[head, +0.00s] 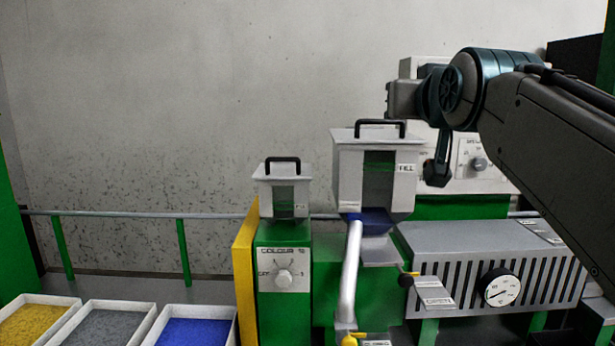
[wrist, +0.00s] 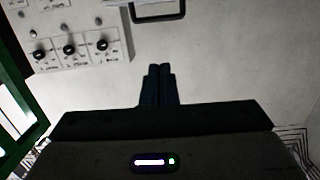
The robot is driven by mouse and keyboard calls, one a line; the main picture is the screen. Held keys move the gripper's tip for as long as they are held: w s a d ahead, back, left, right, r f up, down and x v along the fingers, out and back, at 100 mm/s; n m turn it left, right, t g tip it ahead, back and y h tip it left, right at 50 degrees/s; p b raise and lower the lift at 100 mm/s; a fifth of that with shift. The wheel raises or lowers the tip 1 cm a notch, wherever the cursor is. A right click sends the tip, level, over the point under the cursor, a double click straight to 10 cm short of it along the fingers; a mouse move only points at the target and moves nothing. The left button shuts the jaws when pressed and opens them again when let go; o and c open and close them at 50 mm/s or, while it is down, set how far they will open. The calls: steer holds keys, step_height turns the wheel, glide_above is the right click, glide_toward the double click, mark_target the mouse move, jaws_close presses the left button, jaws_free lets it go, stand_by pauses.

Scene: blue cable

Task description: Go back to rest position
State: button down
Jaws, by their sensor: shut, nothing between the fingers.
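My gripper (wrist: 158,72) shows in the wrist view as two dark fingers pressed together, with nothing between them. In the head view my arm reaches in from the right, and its wrist end is above and behind the larger hopper (head: 347,165). The fingertips are hard to make out there. In the wrist view a black handle (wrist: 158,17) lies beyond the fingertips, apart from them. A panel with several dark knobs (wrist: 69,49) is at upper left.
A smaller hopper (head: 261,184) stands on a green machine with a colour dial (head: 283,279). A slotted grey box with a gauge (head: 500,287) is at right. Trays of yellow (head: 31,324), grey (head: 100,326) and blue (head: 193,331) grains sit at lower left. Space before the left wall is clear.

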steer(key=s+f+g+p, duration=0.2)
steer(key=f+g+p, duration=0.2)
steer(key=f, duration=0.5)
steer(key=s+f+g+p, duration=0.3)
steer(key=f+g+p, duration=0.1)
steer(key=f, duration=0.5)
steer(key=s+f+g+p, duration=0.4)
steer(key=s+f+g, duration=0.2)
steer(key=s+f, duration=0.7)
steer(key=shift+s+a+p, duration=0.2)
steer(key=shift+a+p, duration=0.15)
